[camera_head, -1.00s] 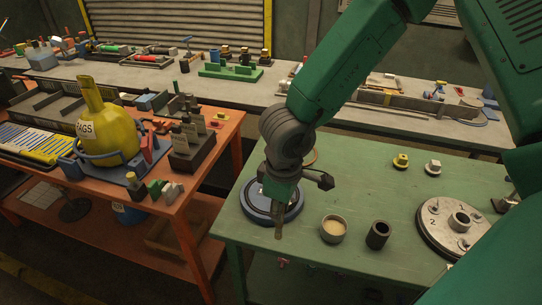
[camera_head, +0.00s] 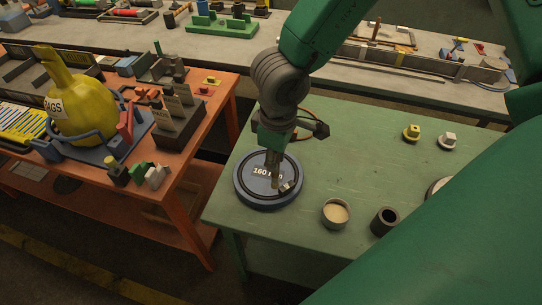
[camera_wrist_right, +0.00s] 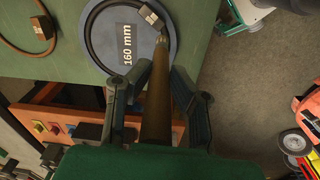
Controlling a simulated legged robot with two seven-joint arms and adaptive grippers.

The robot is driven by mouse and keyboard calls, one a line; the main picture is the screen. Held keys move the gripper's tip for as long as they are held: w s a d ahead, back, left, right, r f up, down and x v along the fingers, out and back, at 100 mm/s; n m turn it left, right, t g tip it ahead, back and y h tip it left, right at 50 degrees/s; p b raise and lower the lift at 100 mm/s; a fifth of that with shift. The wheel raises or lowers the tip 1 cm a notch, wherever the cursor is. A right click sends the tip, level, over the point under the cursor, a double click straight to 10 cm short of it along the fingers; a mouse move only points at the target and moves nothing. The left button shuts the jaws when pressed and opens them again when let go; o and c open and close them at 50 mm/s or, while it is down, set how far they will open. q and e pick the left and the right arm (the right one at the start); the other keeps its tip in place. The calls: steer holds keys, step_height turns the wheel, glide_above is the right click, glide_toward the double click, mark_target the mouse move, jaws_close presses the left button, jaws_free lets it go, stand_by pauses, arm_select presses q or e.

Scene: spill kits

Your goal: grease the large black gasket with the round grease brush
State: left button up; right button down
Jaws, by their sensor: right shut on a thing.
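The large black gasket (camera_head: 243,186) lies flat as a ring on a round blue plate (camera_head: 266,205) marked 160 mm, on the green table. A small block sits on the ring. My right gripper (camera_head: 273,150) is over the plate, shut on the brown handle of the round grease brush (camera_head: 275,177). In the right wrist view, the brush (camera_wrist_right: 157,100) points at the ring's edge near the block; I cannot tell whether it touches. An open pot of pale grease (camera_head: 336,213) stands right of the plate. My left gripper is not in view.
A dark hollow cylinder (camera_head: 384,221) stands right of the pot. A yellow fitting (camera_head: 411,132) and a white fitting (camera_head: 447,140) sit farther back. A brown ring with a dark block (camera_wrist_right: 40,26) lies beside the plate. Bare green tabletop lies between them.

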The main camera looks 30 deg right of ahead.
mark_target(274, 175)
steer(key=f, duration=0.2)
steer(key=f+p, duration=0.1)
steer(key=f, duration=0.1)
steer(key=shift+w+d+f, duration=0.1)
steer(key=shift+d+f, duration=0.05)
steer(key=shift+d, duration=0.05)
steer(key=shift+a+f, duration=0.1)
steer(key=shift+f, duration=0.35)
steer(key=shift+s+a, duration=0.2)
steer(key=shift+d+f, duration=0.15)
steer(key=shift+d, duration=0.2)
steer(key=shift+d+p, duration=0.1)
steer(key=shift+p, duration=0.2)
steer(key=shift+a, duration=0.55)
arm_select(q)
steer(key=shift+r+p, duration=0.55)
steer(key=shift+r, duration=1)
arm_select(e)
steer(key=shift+w+a, duration=0.2)
steer(key=shift+a, duration=0.9)
